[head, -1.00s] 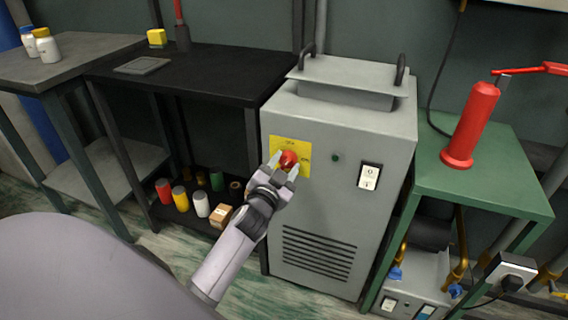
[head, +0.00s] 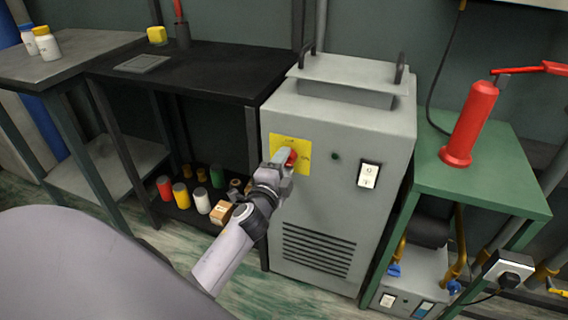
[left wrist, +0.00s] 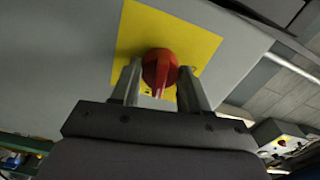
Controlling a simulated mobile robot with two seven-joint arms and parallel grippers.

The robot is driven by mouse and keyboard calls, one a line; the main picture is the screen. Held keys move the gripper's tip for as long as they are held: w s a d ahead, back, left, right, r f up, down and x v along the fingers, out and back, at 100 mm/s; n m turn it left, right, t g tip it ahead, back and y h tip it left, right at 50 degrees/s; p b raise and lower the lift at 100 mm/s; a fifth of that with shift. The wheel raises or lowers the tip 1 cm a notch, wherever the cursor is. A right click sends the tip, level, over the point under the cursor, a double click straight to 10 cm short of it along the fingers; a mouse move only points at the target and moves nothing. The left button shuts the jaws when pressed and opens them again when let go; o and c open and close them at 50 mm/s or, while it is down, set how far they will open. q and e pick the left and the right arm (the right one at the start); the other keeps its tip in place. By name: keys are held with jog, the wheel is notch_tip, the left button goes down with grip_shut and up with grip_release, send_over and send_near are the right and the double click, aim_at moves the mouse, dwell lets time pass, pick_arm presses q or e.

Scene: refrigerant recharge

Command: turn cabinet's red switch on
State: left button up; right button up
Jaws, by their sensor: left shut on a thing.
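The grey cabinet (head: 335,220) stands in the middle of the head view. A yellow plate (head: 301,142) on its front carries the red rotary switch (head: 292,157). My left gripper (head: 285,156) is at the switch, with its fingers on either side of the knob and shut on it. In the left wrist view the red switch (left wrist: 160,70) sits between the two fingers (left wrist: 161,88), in front of the yellow plate (left wrist: 198,45). The fingers partly hide the switch in the head view. My right gripper is not in view.
A white rocker switch (head: 369,175) and a small dark green button (head: 336,156) are on the cabinet front. A green table (head: 500,185) with a red cylinder (head: 470,125) stands at right. A black shelf table (head: 210,72) stands at left with several small containers below.

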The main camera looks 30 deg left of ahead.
pick_arm(q)
jog(key=shift+m, duration=0.9)
jog(key=o, duration=1.1)
jog(key=shift+c, duration=0.2)
jog(key=shift+s, duration=0.1)
jog(key=v, duration=0.7)
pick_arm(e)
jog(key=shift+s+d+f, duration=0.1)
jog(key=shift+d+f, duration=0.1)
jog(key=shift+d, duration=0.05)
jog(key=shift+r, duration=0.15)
